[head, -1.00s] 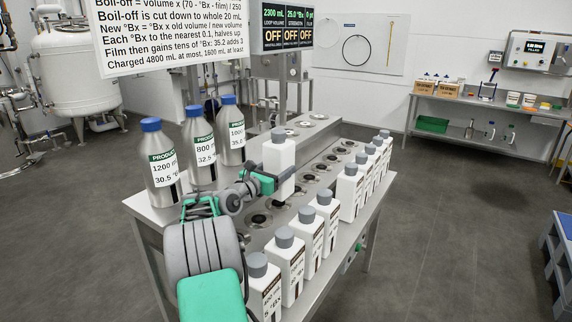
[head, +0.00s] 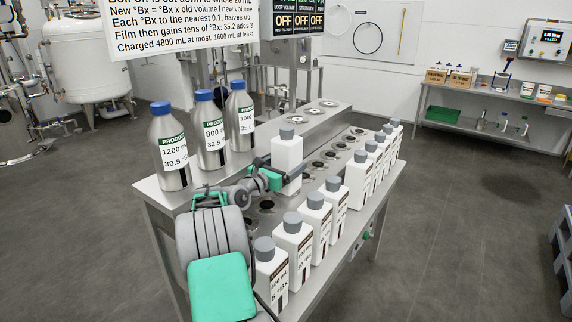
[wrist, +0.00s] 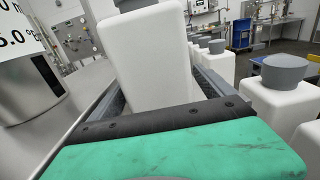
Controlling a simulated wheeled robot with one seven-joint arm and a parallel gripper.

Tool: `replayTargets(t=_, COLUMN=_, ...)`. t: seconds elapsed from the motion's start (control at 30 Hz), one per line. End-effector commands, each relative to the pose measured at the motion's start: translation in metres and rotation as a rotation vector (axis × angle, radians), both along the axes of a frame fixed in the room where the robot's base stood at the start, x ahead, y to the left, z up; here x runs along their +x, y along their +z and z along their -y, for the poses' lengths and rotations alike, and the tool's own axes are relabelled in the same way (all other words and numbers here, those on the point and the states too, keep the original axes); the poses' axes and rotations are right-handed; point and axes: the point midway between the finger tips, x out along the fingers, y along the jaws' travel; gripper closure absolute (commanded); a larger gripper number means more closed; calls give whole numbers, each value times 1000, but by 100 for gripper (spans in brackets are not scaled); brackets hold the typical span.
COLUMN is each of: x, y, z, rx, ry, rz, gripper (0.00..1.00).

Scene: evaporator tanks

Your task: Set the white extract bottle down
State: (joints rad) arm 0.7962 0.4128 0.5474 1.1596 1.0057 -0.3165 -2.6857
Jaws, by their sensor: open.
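The white extract bottle (head: 287,152) with a grey cap stands about upright over the row of round openings in the steel bench (head: 310,288). My gripper (head: 286,182) is at its lower part, jaws open around it. In the wrist view the white bottle (wrist: 152,55) rises between the two dark fingers, tilted in the picture, its cap cut off by the top edge. Its base is hidden behind my gripper, so I cannot tell whether it rests in an opening.
Several white grey-capped bottles (head: 292,240) line the bench's right side. Three steel product bottles (head: 209,135) with blue caps stand on the left ledge. Some round openings (head: 330,155) beyond the held spot are empty.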

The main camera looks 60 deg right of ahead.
Motion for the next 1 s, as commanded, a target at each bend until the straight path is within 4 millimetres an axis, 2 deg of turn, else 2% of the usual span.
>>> replayTargets(t=0.17, x=5, y=1, z=-22, rx=1, ry=4, rz=-1, gripper=7)
replayTargets(t=0.4, x=15, y=1, z=-83, rx=0, ry=6, rz=-1, gripper=7)
replayTargets(t=0.53, x=18, y=0, z=-107, rx=1, ry=3, rz=-1, gripper=7)
replayTargets(t=0.7, x=19, y=0, z=-118, rx=0, ry=1, rz=-1, gripper=7)
replayTargets(t=1.0, x=19, y=3, z=-118, rx=0, ry=0, rz=0, gripper=7)
